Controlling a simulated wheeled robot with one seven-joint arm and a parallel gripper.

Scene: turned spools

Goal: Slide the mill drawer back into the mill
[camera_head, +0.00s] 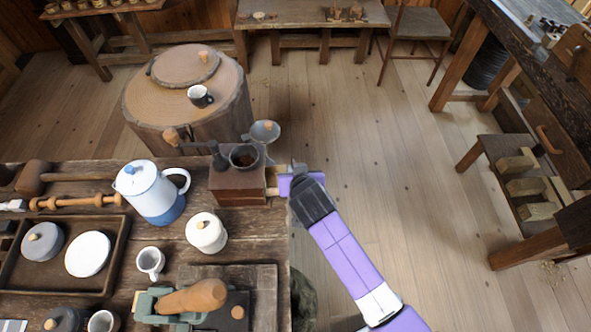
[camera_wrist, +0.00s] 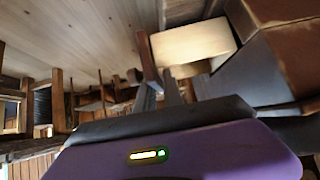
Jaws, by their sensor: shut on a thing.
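The mill (camera_head: 238,186) is a brown wooden box with a metal bowl and a crank on top, standing at the right edge of the workbench. Its pale wooden mill drawer (camera_head: 272,181) sticks out of the right side, partly pulled out. My gripper (camera_head: 293,177) is at the drawer's outer end, beyond the bench edge, shut on the drawer. In the wrist view, my gripper's fingers (camera_wrist: 163,88) are close together at the drawer's darker end piece, and the pale drawer body (camera_wrist: 195,42) reaches toward the mill (camera_wrist: 286,55). The exact grip is partly hidden.
A blue-and-white pot (camera_head: 150,190) and a white lidded jar (camera_head: 206,233) stand left of and in front of the mill. A funnel on a stand (camera_head: 265,135) is close behind it. Open floor (camera_head: 380,130) lies right of the bench.

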